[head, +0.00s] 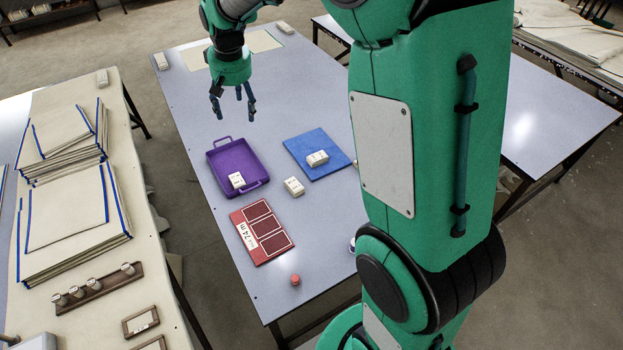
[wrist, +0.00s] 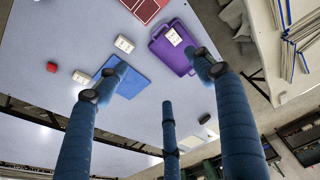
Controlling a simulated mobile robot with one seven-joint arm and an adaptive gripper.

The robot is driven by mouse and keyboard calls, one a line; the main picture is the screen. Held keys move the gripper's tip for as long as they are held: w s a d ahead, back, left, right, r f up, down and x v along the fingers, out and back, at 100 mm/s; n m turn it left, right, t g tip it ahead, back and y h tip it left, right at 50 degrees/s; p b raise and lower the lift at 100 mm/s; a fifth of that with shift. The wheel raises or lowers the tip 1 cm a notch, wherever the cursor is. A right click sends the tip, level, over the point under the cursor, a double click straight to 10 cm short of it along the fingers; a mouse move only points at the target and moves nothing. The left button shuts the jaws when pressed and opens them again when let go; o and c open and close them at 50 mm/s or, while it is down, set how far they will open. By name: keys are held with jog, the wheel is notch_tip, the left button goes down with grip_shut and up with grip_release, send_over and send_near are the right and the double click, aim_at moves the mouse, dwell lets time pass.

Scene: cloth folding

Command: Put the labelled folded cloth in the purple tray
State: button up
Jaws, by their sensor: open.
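The purple tray (head: 217,163) lies on the grey-white table; it also shows in the wrist view (wrist: 185,62). A small pale block-like bundle with dark marks (head: 237,180) sits inside it at its near end. Similar bundles are a loose one (head: 294,187) right of the tray and one (head: 317,158) on a flat blue sheet (head: 328,141). I cannot tell which of these, if any, is the labelled folded cloth. My gripper (head: 234,106) is open and empty, in the air beyond the tray. Its three spread fingers show in the wrist view (wrist: 161,78).
A red board (head: 258,257) with dark panels and a red cap (head: 295,280) lie near the table's front. My arm hides the right side. The table's middle, beyond the tray, is clear.

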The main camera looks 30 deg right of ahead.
jog(key=s+r+t, duration=0.1)
jog(key=s+r, duration=0.4)
jog(key=s, duration=0.5)
jog(key=s+r, duration=0.5)
jog(key=s, duration=0.5)
jog(key=s+d+f+t, duration=0.1)
jog(key=s+t, duration=0.1)
jog(key=s, duration=1.8)
jog(key=shift+f, duration=0.3)
jog(key=shift+s+f, duration=0.1)
notch_tip(320, 180, down, 5)
jog(key=b, duration=0.5)
